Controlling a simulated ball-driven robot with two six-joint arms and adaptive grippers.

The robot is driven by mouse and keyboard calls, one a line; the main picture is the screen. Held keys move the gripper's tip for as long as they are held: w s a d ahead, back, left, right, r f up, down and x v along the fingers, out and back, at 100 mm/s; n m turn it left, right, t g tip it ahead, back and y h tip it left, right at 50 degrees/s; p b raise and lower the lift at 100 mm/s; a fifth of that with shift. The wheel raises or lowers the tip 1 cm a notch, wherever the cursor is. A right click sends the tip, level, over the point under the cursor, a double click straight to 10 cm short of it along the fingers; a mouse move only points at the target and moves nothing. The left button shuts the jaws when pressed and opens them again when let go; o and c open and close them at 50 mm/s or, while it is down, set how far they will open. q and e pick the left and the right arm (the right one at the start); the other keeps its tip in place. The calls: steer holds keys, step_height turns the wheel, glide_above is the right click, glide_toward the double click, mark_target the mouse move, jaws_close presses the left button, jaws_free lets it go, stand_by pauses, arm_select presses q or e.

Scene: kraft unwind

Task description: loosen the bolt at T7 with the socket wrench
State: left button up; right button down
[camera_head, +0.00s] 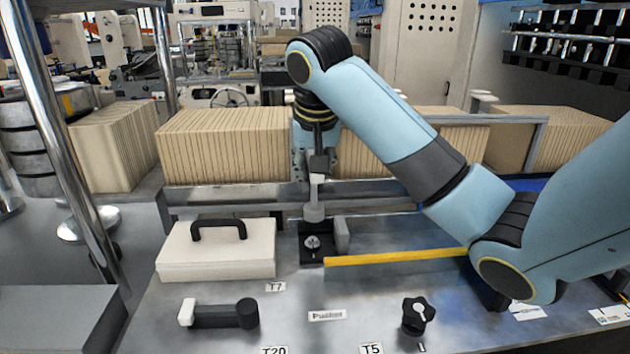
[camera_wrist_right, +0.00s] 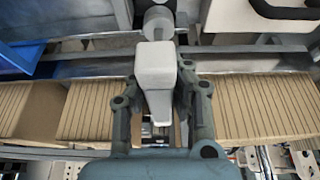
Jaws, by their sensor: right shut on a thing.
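The socket wrench (camera_head: 314,212) hangs from my right gripper (camera_head: 318,160), with a grey shaft and a wider round grey end pointing down. In the right wrist view, the fingers of my right gripper (camera_wrist_right: 160,120) are shut on its pale tapered body (camera_wrist_right: 155,68), with a round grey part (camera_wrist_right: 158,22) beyond. The bolt (camera_head: 312,242) sits on a dark block just below the wrench end. A gap shows between them in the head view. The T7 label (camera_head: 275,286) lies in front of the block, slightly left. My left gripper is not in view.
A white case (camera_head: 218,252) with a black handle stands left of the block. A yellow-edged bar (camera_head: 395,257) runs right. A black tool with a white end (camera_head: 222,314) and a black star knob (camera_head: 417,314) lie in front. Cardboard rows (camera_head: 225,146) stand behind.

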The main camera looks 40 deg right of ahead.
mark_target(312, 207)
steer(key=shift+w+r, duration=0.2)
steer(key=shift+w, duration=0.2)
steer(key=shift+s, duration=0.2)
steer(key=shift+s+a+f, duration=0.25)
steer(key=shift+a, duration=0.1)
steer(key=shift+w+d+f, duration=0.1)
steer(key=shift+f, duration=1.9)
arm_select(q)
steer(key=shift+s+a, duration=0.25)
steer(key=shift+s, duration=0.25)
